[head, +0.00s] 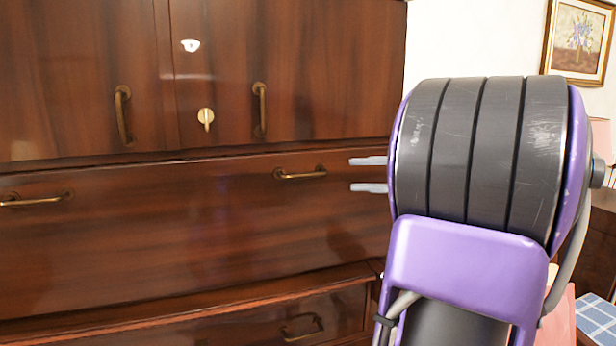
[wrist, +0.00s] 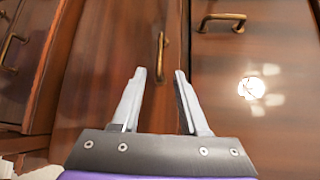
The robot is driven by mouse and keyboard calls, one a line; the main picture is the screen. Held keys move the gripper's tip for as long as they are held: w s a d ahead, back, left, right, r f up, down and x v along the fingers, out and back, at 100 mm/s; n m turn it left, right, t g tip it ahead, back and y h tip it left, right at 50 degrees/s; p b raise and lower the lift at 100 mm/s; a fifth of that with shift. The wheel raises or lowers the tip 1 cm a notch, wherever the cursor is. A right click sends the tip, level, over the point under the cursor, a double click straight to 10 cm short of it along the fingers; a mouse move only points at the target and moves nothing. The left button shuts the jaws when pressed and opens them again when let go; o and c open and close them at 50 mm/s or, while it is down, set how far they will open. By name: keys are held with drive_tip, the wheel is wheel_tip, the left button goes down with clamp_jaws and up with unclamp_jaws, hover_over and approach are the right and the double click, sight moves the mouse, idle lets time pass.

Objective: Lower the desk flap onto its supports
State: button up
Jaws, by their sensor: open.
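The desk flap (head: 180,225) is the wide dark wooden front panel in the middle of the cabinet, standing upright and closed. It has a brass handle at the left (head: 38,199) and one at the right (head: 300,173). My gripper (head: 368,174) is open and empty, to the right of the right handle in the head view. In the wrist view my gripper (wrist: 160,74) points along the flap (wrist: 105,85), with the handle (wrist: 160,55) just beyond the fingertips and apparently not touched. The flap supports are not visible.
Above the flap are upper doors (head: 300,50) with vertical brass handles and a gold key or knob (head: 206,118). Below it is a drawer (head: 250,325) with a brass handle. A framed flower picture (head: 578,40) hangs on the pale wall at the right.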

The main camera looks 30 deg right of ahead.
sight(311, 176)
drive_tip(key=x, duration=1.2)
clamp_jaws()
idle(1.1)
